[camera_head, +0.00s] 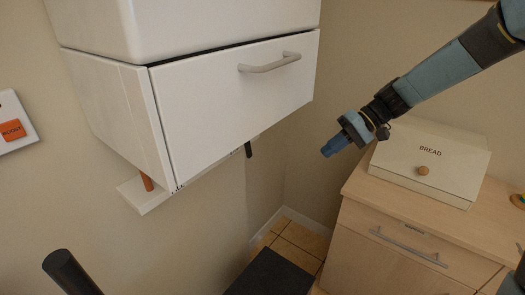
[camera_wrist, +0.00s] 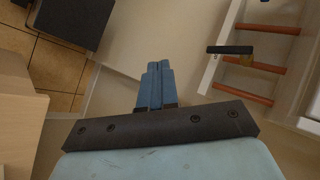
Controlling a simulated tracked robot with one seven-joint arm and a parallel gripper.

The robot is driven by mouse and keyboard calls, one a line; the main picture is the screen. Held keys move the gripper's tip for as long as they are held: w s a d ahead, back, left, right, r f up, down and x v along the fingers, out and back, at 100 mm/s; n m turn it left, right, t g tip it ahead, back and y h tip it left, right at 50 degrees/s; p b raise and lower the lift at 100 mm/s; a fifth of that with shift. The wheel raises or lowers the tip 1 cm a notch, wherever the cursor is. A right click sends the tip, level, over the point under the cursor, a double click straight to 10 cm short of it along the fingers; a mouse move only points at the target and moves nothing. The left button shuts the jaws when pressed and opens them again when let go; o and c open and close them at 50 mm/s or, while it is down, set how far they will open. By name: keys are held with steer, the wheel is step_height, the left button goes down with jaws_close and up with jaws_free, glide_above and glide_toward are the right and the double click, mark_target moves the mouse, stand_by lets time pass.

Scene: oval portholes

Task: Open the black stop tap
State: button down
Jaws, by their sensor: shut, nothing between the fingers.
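The black stop tap shows in the head view as a short dark lever (camera_head: 248,149) below the lower edge of the white wall cabinet. In the wrist view its black lever (camera_wrist: 229,49) lies at the upper right, with a brass body (camera_wrist: 246,60) on a copper pipe (camera_wrist: 267,67). The lever's exact angle to the pipe is hard to tell. My gripper (camera_head: 328,151) is shut and empty, to the right of the cabinet and apart from the tap. In the wrist view its blue fingers (camera_wrist: 158,66) are together, left of the lever.
The white cabinet (camera_head: 240,115) with a grey handle hangs above the tap. More copper pipes (camera_wrist: 268,28) run beside it. A bread box (camera_head: 430,165) stands on a wooden counter at the right. A dark block (camera_head: 270,275) is on the tiled floor. A BOOST switch (camera_head: 12,130) is at far left.

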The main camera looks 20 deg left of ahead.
steer(key=w+a+f+g+y, duration=0.25)
steer(key=w+a+y, duration=0.25)
steer(key=a, duration=0.3)
steer(key=y, duration=0.1)
glide_toward(252, 156)
steer(key=w+a, duration=0.2)
steer(key=a, duration=0.4)
steer(key=shift+s+a+f+n, duration=0.15)
steer(key=shift+s+f, duration=0.15)
steer(key=shift+s, duration=0.55)
steer(key=shift+s+a+f+n, duration=0.15)
steer(key=shift+s+f, duration=0.1)
steer(key=shift+s, duration=0.65)
steer(key=shift+d+g, duration=0.1)
steer(key=shift+g, duration=0.15)
steer(key=shift+s+a+f+m+g+y, duration=0.25)
steer(key=shift+s+f+m+g+y, duration=0.15)
steer(key=shift+s+m+y, duration=0.35)
